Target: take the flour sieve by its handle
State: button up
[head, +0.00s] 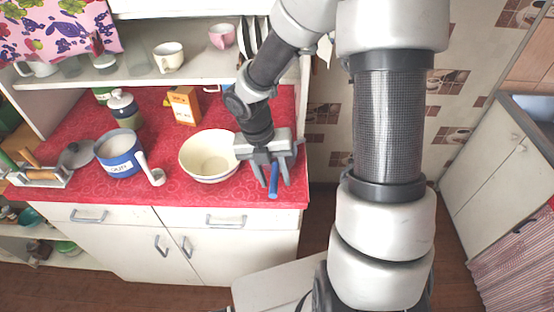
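My gripper (275,180) is over the front right corner of the red counter (200,199), pointing down. Its two fingers are apart, one on each side of a blue handle (273,190). The handle points toward the counter's front edge, and gaps seem to show between it and the fingers. I take this to be the flour sieve's handle. The rest of the sieve is hidden behind my gripper and wrist, so I cannot make out its bowl.
A cream bowl (208,157) stands just left of my gripper. Farther left are a blue-and-white labelled pot (120,158), a white ladle-like thing (153,174) and a metal rack (42,177). An orange box (183,105) and a lidded jar (125,110) stand behind, below a crockery shelf (135,73).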

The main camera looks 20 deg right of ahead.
jog(key=shift+f, duration=0.2)
grip_shut()
